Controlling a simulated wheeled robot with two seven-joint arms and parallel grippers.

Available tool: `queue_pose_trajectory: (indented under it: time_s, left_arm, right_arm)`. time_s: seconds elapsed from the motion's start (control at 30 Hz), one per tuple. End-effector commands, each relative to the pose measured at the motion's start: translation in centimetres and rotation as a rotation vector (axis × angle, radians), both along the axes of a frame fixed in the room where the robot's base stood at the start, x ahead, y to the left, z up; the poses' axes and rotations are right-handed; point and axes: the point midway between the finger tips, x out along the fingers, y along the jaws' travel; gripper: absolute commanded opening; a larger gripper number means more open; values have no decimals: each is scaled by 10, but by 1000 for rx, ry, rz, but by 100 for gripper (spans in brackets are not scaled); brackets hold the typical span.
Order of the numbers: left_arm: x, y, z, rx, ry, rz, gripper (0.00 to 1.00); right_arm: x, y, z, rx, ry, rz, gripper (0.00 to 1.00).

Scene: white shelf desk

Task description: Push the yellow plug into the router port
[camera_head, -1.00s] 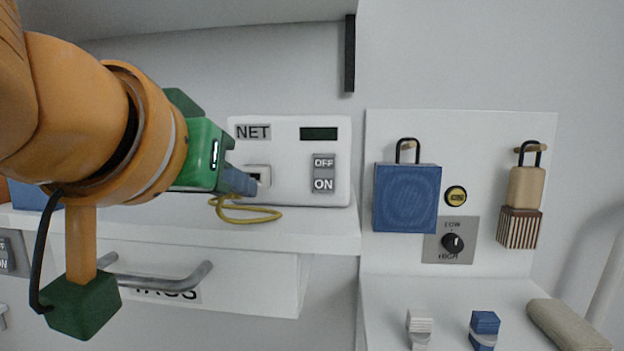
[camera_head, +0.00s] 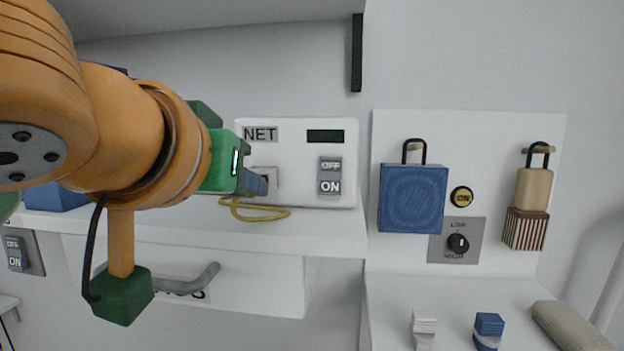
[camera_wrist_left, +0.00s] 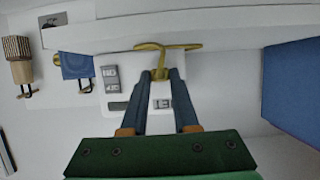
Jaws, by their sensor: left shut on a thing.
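The white router (camera_head: 300,190), marked NET, stands on the shelf, with its port block (camera_head: 268,172) at its lower left front. My left gripper (camera_head: 262,185) is at the port in the head view. Its blue-grey fingers cover much of the opening. In the left wrist view, the gripper (camera_wrist_left: 162,75) is shut on the yellow plug (camera_wrist_left: 160,72), which sits between the fingertips. Its yellow cable (camera_head: 262,214) loops over the shelf below. The plug's tip is hidden, so I cannot tell how far it is in the port. My right gripper is out of view.
The white shelf (camera_head: 325,232) has a drawer with a grey handle (camera_head: 185,284) below it. A blue block (camera_head: 55,197) stands at the left. Space before the router's right half is clear.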

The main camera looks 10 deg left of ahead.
Motion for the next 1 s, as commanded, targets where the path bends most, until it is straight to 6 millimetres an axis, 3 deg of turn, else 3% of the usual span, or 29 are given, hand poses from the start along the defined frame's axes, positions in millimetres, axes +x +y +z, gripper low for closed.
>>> queue_pose_trajectory:
  time_s: [0.57,0.6,0.7,1.0]
  left_arm:
    - [15,0,1,0,1,0,0]
    - [14,0,0,0,1,0,39]
    - [14,0,0,0,0,0,63]
    - [12,-1,1,0,-1,0,63]
  right_arm:
    - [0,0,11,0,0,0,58]
    - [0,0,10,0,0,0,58]
    - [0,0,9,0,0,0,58]
    - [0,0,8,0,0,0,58]
